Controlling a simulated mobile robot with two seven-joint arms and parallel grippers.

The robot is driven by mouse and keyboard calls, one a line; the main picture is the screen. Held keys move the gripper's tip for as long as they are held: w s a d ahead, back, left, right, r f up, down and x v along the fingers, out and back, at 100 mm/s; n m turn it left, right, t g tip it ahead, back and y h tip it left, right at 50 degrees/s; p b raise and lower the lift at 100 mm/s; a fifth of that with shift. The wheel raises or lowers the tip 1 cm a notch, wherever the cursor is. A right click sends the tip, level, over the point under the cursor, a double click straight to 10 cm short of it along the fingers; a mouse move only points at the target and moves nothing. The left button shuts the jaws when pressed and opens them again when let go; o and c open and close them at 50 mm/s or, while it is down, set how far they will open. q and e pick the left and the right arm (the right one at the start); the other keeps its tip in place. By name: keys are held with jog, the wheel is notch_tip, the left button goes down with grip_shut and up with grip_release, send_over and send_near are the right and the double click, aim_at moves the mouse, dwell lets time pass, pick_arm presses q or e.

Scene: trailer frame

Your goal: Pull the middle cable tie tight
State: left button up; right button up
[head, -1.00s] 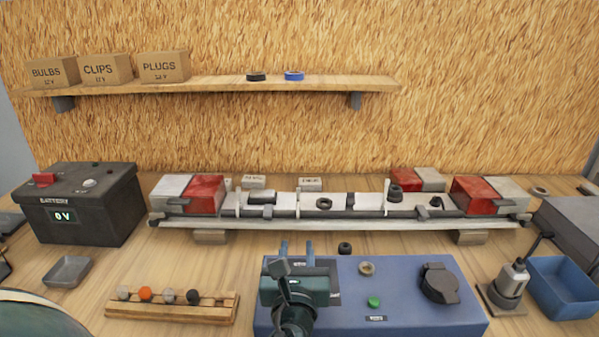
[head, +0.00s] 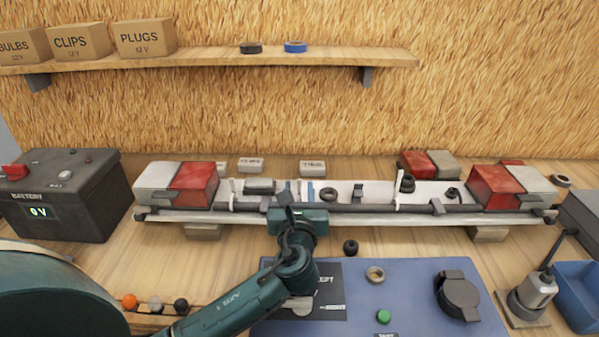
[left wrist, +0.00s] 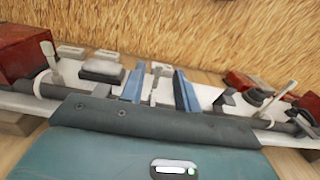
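The trailer frame's light bar (head: 450,218) lies across the bench with a dark cable (head: 350,208) along it. White cable ties stand up around the cable: the left tie (head: 232,190), the middle tie (head: 299,187) and the right tie (head: 399,190). My left gripper (head: 299,186) is at the bar, its blue fingers open on either side of the middle tie's tail. In the left wrist view the middle tie's tail (left wrist: 155,82) stands between the spread fingers (left wrist: 159,90), with visible gaps. The tie's loop is hidden behind my gripper. My right gripper is not in view.
Red-and-white lamps (head: 195,184) sit at both bar ends. A battery box (head: 60,195) stands left, a blue panel (head: 410,300) in front, and a small tool on a stand (head: 535,295) at right. A shelf (head: 210,60) is above. Clips and grommets lie along the bar.

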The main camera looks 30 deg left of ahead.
aim_at(299, 181)
pick_arm(q)
jog(key=x, duration=0.6)
jog(key=shift+w, duration=0.1)
jog(key=shift+c, duration=0.2)
grip_shut()
